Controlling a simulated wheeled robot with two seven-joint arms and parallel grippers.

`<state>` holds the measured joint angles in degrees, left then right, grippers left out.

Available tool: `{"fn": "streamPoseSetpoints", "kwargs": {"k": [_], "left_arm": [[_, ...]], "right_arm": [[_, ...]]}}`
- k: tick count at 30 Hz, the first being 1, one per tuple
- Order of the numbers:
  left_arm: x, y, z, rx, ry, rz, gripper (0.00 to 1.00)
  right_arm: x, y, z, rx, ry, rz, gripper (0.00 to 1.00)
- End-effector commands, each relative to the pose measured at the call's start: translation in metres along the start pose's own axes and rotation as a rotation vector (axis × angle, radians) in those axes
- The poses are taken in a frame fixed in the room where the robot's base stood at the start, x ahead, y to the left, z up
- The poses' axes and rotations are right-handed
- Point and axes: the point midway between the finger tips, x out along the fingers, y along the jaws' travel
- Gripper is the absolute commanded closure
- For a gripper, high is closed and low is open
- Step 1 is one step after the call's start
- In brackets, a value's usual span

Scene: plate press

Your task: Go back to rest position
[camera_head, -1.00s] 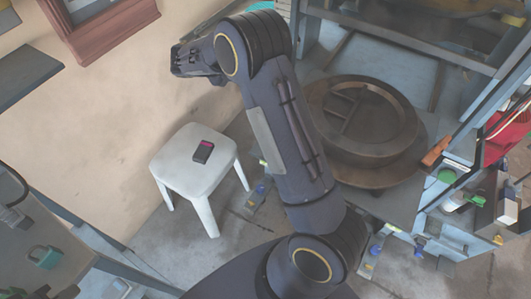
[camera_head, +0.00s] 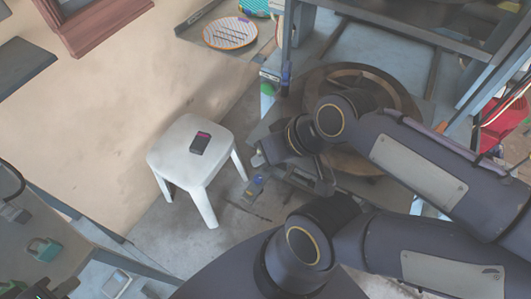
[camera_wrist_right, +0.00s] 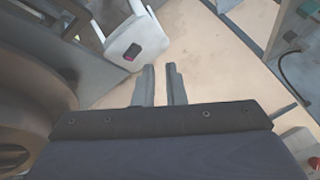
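One arm of mine crosses the head view, bent out to the right edge and back, with its wrist in front of the round dark wooden press part (camera_head: 385,80). Its gripper points left and down, just right of the white stool. In the right wrist view, the two fingers of my right gripper (camera_wrist_right: 161,72) stand apart with a narrow empty gap between them. Nothing is held. My left gripper is not visible. The wrist partly hides the round wooden part.
The white stool (camera_head: 185,140) carries a small dark device with a pink top (camera_head: 201,142). A patterned plate (camera_head: 230,33) lies on the ledge at the back. Blue-grey metal frames stand at upper right.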

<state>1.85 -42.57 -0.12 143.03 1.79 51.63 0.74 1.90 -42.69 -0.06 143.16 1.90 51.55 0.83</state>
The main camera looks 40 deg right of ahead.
Motion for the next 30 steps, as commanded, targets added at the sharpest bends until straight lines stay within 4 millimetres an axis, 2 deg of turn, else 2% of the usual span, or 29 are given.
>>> {"fn": "streamPoseSetpoints", "kwargs": {"k": [8, 15, 30], "left_arm": [[-0.004, 0.002, -0.002, 0.000, 0.000, 0.000, 1.00], [-0.038, 0.018, -0.020, 0.000, 0.001, 0.000, 1.00], [-0.038, 0.018, -0.020, 0.000, 0.001, 0.000, 1.00]], "right_arm": [[-0.004, -0.002, -0.002, 0.000, -0.001, 0.000, 0.89], [-0.038, -0.017, -0.020, -0.002, -0.001, 0.001, 0.89], [-0.038, -0.017, -0.020, -0.002, -0.001, 0.001, 0.89]]}}
